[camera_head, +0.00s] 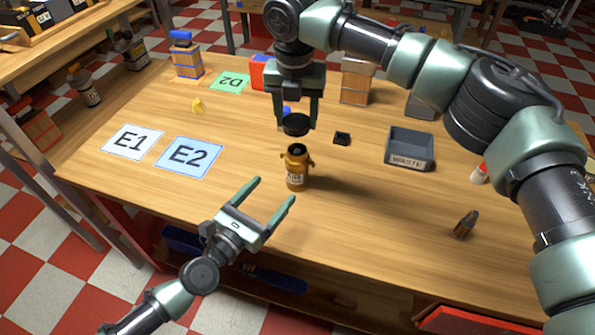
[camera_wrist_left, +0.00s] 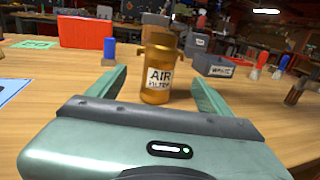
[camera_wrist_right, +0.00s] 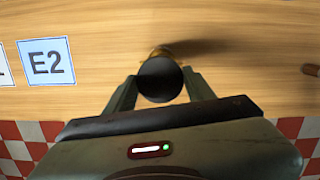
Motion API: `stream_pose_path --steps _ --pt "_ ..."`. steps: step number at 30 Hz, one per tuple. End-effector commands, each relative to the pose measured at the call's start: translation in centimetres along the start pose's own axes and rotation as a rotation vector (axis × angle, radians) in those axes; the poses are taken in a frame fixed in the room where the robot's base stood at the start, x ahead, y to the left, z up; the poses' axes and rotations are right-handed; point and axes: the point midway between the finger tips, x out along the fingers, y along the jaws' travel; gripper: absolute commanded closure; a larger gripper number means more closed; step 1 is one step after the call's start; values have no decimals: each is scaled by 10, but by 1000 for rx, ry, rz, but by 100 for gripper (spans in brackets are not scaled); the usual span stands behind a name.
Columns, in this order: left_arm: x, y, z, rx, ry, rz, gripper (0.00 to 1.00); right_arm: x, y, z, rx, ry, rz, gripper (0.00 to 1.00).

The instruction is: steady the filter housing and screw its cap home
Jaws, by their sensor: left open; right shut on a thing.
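The filter housing (camera_head: 297,168) is a brass-coloured cylinder with side lugs and an open dark top, upright on the table. In the left wrist view the housing (camera_wrist_left: 158,72) bears an "AIR FILTER" label. My right gripper (camera_head: 297,122) is shut on the black round cap (camera_head: 296,125) and holds it above the housing, apart from it. In the right wrist view the cap (camera_wrist_right: 160,80) hides most of the housing. My left gripper (camera_head: 276,193) is open and empty, in front of the housing, its fingers pointing toward it.
Cards E1 (camera_head: 132,141) and E2 (camera_head: 189,157) lie at left. A small bottle-like item (camera_head: 466,224) is at right. Table around the housing is clear.

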Motion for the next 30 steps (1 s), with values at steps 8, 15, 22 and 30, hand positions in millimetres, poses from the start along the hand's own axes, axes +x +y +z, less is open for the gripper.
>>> stream_pose_path --steps 8,15,22,30 --pt "46 0 2 -4 -5 2 20 0 0 0 1 0 0 86" --pt "89 0 2 0 -3 0 20 0 0 0 1 0 0 86" --pt "112 0 1 1 -1 -1 20 0 0 0 1 0 0 86" --pt "116 0 0 0 -1 0 20 0 0 0 1 0 0 86"
